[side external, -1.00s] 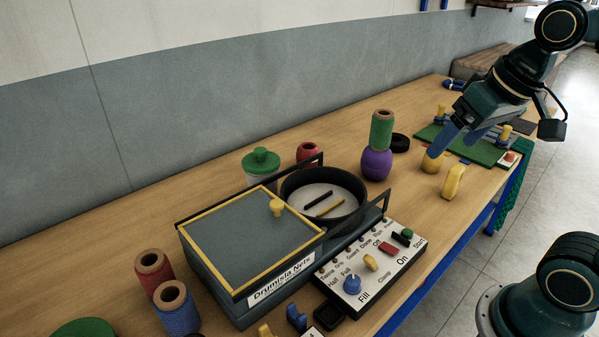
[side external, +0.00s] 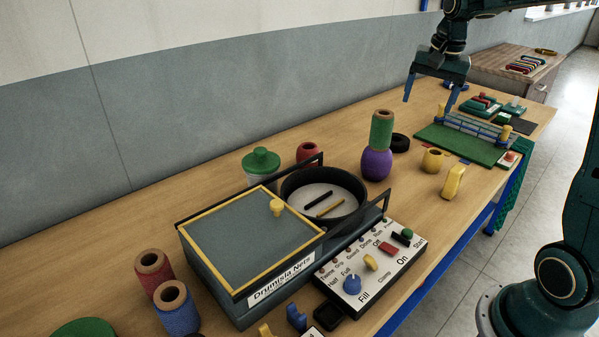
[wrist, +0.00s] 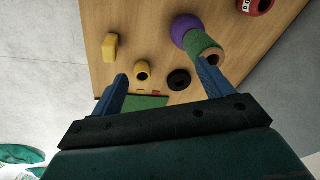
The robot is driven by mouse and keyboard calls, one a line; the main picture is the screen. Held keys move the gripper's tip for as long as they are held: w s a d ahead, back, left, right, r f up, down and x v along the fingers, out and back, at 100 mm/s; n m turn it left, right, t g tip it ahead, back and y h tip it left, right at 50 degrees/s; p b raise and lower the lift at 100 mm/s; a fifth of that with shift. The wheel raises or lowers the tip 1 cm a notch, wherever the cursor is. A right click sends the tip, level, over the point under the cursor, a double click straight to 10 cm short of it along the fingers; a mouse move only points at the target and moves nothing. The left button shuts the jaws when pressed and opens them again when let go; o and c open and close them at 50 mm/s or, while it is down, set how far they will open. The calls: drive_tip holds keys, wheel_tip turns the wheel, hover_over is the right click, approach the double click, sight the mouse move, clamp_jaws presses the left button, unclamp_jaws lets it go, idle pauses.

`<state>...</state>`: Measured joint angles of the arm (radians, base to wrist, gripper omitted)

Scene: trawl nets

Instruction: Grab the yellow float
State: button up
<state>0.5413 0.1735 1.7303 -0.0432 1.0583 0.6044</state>
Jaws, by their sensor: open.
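The yellow float (side external: 433,160), a small round piece with a dark hole, rests on the table just left of the green board. It also shows in the wrist view (wrist: 141,72), between my fingertips in the picture but beyond them. My gripper (side external: 428,106) is open and empty, raised above the table behind the float, fingers pointing down. Both blue fingers of my gripper (wrist: 162,71) show apart in the wrist view. A second yellow piece, an upright rounded block (side external: 453,182), stands in front of the float, apart from it.
A green spool on a purple float (side external: 376,166) and a black ring (side external: 400,143) stand left of the yellow float. The green board (side external: 462,148) with a small net fence is to its right. The table edge lies close in front of the yellow block.

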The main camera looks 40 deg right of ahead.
drive_tip(key=w+d+f+m, duration=0.1)
drive_tip(key=d+f+m, duration=0.25)
drive_tip(key=d, duration=0.45)
drive_tip(key=m+g, duration=0.1)
drive_tip(key=m, duration=0.2)
hover_over(436, 152)
wheel_tip(436, 152, down, 6)
drive_tip(key=shift+s+d+f+y, duration=0.1)
drive_tip(key=shift+f+y, duration=0.05)
drive_tip(key=shift+y, duration=0.25)
drive_tip(key=shift+f, duration=0.1)
drive_tip(key=shift+f, duration=4.25)
drive_tip(key=shift+n, duration=0.25)
drive_tip(key=shift+w+f, duration=0.2)
drive_tip(key=shift+f, duration=2.35)
drive_tip(key=c, duration=1.1)
